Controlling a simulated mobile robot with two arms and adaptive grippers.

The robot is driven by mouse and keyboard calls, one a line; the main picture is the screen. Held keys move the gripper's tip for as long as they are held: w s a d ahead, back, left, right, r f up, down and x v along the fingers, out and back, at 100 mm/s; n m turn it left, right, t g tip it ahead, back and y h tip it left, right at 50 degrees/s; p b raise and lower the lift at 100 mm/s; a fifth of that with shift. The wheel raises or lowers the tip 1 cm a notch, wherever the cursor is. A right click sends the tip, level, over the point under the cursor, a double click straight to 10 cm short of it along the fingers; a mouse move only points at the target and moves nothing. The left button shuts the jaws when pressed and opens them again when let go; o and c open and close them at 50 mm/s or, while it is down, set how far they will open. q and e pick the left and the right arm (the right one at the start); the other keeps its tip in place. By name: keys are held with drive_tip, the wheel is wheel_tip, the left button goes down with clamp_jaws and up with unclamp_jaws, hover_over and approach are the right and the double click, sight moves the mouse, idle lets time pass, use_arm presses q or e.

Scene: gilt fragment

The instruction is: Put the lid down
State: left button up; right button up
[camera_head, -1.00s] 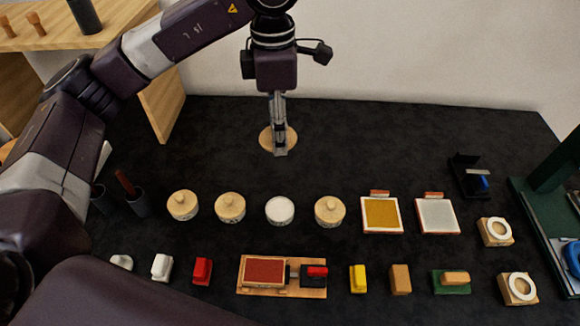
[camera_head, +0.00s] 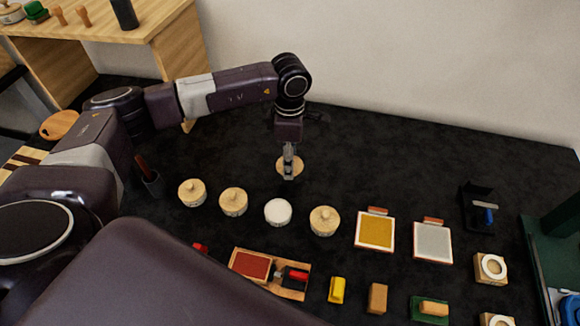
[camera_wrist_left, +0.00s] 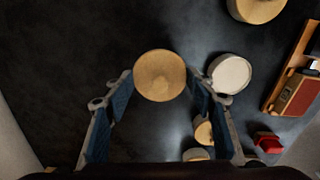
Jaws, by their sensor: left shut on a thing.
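A round pale wooden lid (camera_head: 298,168) is at my left gripper (camera_head: 289,177), behind the row of jars. My left gripper is shut on it from above, and the fingers cover its middle. In the left wrist view the lid (camera_wrist_left: 160,75) shows as a full disc between the blue-padded fingers (camera_wrist_left: 160,95). I cannot tell whether it touches the dark table. An open jar with white content (camera_head: 278,212) stands in front of it; this also shows in the left wrist view (camera_wrist_left: 230,74). My right gripper is not in view.
Lidded wooden jars (camera_head: 193,192), (camera_head: 233,201), (camera_head: 324,221) stand on both sides of the open jar. A yellow pad (camera_head: 375,231) and a grey pad (camera_head: 433,241) lie to the right. The dark table (camera_head: 400,150) is clear behind the row.

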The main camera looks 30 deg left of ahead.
use_arm(q)
drive_tip(key=shift+f, duration=0.7)
wheel_tip(320, 180, down, 4)
drive_tip(key=shift+r+p, duration=0.25)
drive_tip(key=shift+p, duration=0.4)
drive_tip(key=shift+f, duration=0.45)
drive_tip(key=o, duration=0.9)
drive_tip(key=shift+r, duration=0.1)
drive_tip(key=shift+o, duration=0.2)
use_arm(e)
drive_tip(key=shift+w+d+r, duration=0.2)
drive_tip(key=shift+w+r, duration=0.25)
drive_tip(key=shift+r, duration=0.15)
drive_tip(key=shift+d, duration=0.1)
